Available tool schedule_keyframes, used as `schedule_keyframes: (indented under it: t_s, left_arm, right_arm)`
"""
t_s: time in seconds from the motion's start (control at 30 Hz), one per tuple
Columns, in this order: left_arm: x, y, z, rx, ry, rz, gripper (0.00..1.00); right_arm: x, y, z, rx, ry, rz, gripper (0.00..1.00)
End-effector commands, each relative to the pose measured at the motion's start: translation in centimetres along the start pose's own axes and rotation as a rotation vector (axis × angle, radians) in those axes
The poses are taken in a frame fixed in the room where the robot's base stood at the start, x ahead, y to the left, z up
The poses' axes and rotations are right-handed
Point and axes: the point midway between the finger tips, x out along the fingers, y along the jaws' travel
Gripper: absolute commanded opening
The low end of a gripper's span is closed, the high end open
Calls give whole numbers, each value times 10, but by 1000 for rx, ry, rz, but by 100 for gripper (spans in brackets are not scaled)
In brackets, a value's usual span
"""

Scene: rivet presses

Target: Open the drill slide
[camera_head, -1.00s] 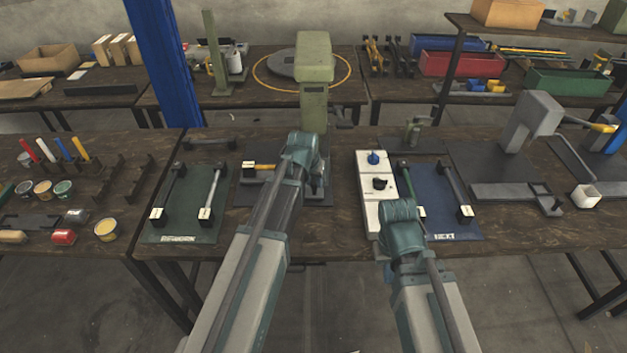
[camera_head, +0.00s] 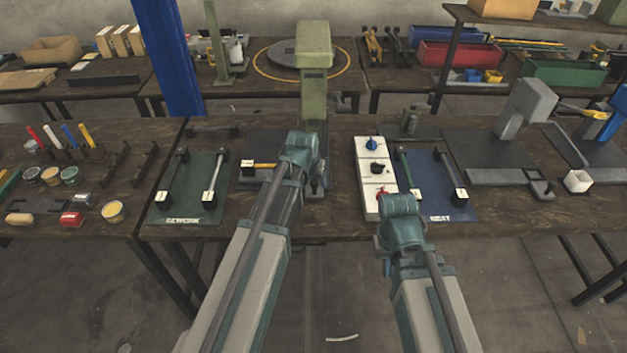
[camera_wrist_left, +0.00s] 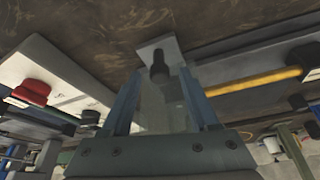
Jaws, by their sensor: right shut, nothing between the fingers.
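The green press (camera_head: 314,85) stands at the middle of the bench. My left arm reaches to its base and covers most of it, including the slide area. In the left wrist view a pale plate with a dark knob (camera_wrist_left: 159,68) lies straight ahead; I take it for the drill slide's handle. My left gripper (camera_wrist_left: 160,90) is open, with a finger on each side of the knob's line. Contact cannot be told. My right gripper is shut and empty, near the white control box (camera_head: 366,190); its fingers are mostly hidden behind my right wrist.
A yellow-and-dark bar (camera_head: 262,165) lies left of my left wrist; it also shows in the wrist view (camera_wrist_left: 255,82). A green mat (camera_head: 190,195) with rails is at left, a blue mat (camera_head: 435,180) at right. The control box carries blue, black and red knobs.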

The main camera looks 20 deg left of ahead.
Motion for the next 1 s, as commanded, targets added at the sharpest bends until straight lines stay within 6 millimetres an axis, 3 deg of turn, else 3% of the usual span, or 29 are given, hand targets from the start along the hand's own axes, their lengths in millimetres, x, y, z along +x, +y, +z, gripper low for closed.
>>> schedule_keyframes:
  t_s: [0.27,0.47,1.0]
  left_arm:
    - [-2,0,0,0,0,0,61]
    - [-16,0,-1,0,0,0,61]
    - [-98,0,-1,0,0,0,61]
  right_arm:
    - [-2,0,0,0,0,0,0]
    - [-15,2,1,0,0,0,0]
    - [-91,9,5,0,0,0,0]
